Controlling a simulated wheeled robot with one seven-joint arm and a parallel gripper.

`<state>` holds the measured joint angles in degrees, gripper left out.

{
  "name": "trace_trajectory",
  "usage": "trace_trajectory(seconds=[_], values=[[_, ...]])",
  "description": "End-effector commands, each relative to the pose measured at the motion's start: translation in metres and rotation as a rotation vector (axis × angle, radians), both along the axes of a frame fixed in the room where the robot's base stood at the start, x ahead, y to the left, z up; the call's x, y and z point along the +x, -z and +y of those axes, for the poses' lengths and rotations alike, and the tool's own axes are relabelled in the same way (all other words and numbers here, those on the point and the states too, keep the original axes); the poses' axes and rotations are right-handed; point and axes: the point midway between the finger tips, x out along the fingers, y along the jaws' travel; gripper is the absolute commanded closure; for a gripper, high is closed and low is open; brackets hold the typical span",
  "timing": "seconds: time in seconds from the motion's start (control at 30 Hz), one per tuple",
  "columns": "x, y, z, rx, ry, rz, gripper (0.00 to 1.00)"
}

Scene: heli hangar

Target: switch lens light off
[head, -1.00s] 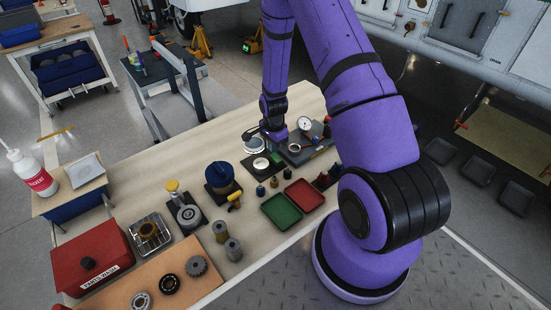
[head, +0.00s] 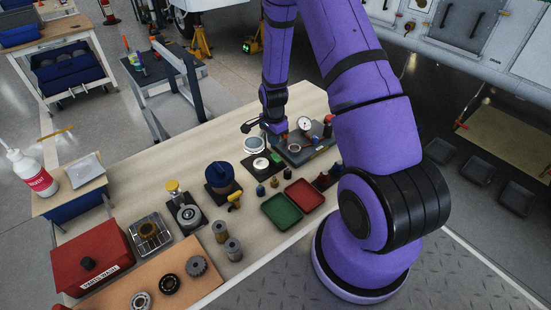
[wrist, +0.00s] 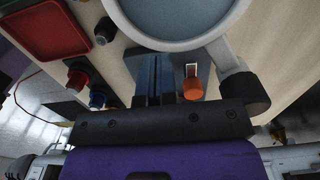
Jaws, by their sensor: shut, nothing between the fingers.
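The magnifier lens (head: 255,144) has a pale round rim and stands on the bench just left of my gripper (head: 273,136). In the wrist view the lens (wrist: 178,18) fills the top, with grey-blue glass and a pale rim that shows no clear glow. Its pale arm runs to a dark round joint (wrist: 244,92) at the right. My gripper (wrist: 154,78) is shut and empty, its fingers side by side just below the lens rim. A small orange part with a pale slot (wrist: 193,84) sits right of the fingers; I cannot tell whether it is a switch.
A dark plate with a dial gauge (head: 304,124) lies right of my gripper. A green tray (head: 281,211) and a red tray (head: 304,194) are nearer, with small coloured knobs (wrist: 77,80) close by. The bench's left front is crowded; its back left strip (head: 215,130) is clear.

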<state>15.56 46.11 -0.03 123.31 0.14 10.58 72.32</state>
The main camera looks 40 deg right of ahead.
Motion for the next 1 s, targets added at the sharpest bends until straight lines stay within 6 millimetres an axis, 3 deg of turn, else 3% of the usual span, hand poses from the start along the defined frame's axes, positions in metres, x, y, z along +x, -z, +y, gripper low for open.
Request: trace_trajectory(seconds=[0.5,1.0], values=[[0.000,-0.032,0.000,0.000,0.001,-0.001,1.00],[0.000,-0.033,0.000,0.000,0.000,0.000,1.00]])
